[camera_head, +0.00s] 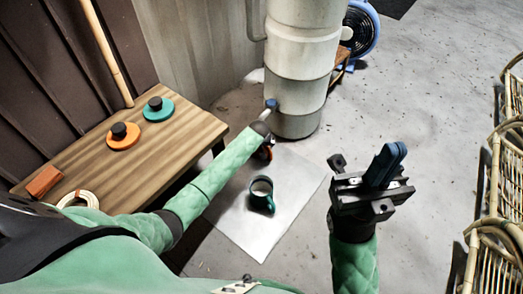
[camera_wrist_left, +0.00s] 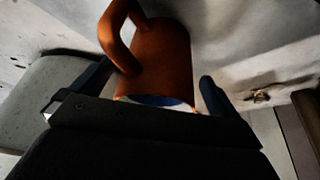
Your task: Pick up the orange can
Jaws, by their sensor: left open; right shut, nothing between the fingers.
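The orange can (camera_wrist_left: 165,55) has a loop handle and shows large in the left wrist view, between the two fingers of my open left gripper (camera_wrist_left: 152,88). The fingers stand on either side of it, and I cannot tell whether they touch it. My right gripper (camera_head: 384,165) is shut and empty, raised at the right.
A dark green mug (camera_head: 262,196) stands on a pale floor sheet (camera_head: 245,228). A white tank (camera_head: 298,75) rises close behind my left gripper. A wooden table (camera_head: 90,165) with coloured discs is at the left, and rattan frames (camera_head: 498,190) stand at the right.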

